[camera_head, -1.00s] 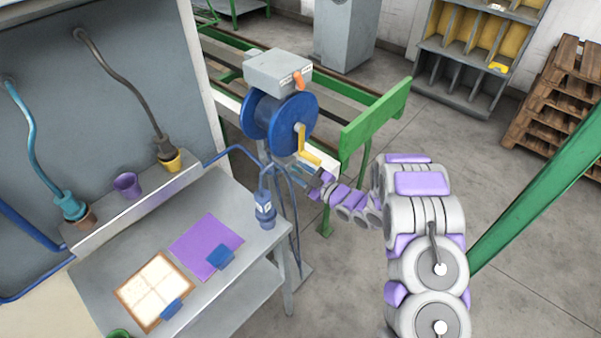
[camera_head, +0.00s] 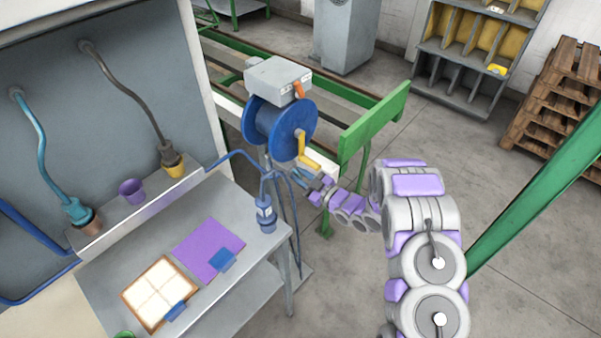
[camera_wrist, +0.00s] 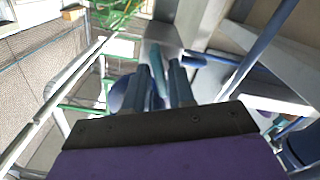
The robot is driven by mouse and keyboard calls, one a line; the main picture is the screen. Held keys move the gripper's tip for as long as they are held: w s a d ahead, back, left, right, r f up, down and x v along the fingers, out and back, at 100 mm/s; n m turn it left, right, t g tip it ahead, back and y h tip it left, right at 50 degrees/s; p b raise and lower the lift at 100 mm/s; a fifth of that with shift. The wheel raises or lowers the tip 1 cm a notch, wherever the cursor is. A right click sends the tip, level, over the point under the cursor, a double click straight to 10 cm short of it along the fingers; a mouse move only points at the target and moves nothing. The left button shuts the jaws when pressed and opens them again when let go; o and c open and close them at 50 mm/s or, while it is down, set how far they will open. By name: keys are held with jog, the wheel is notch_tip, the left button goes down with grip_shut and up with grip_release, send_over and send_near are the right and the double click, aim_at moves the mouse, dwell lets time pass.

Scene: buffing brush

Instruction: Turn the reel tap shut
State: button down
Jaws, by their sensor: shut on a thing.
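The blue hose reel (camera_head: 279,125) stands beyond the bench, with a yellow crank (camera_head: 308,160) on its right side. My gripper (camera_head: 314,183) is just below and right of the crank, beside the blue hoses under the reel. In the wrist view, my gripper's two dark fingers (camera_wrist: 168,85) are close together on a narrow teal bar (camera_wrist: 157,68), which looks like the reel tap's handle. The tap's body and its angle are too small and too covered to tell. In the head view the fingers hide the tap.
A grey box (camera_head: 277,76) with an orange lever (camera_head: 299,90) sits above the reel. A green rail plate (camera_head: 372,122) stands close right of the reel.

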jog(key=shift+w+r+m+p, duration=0.1)
jog(key=shift+m+p, duration=2.1)
jog(key=shift+p, duration=0.05)
jog(key=shift+d, duration=0.1)
jog(key=c, duration=1.2)
grip_release()
jog(key=p+v, duration=0.1)
jog(key=v, duration=1.6)
jog(key=shift+d, duration=0.2)
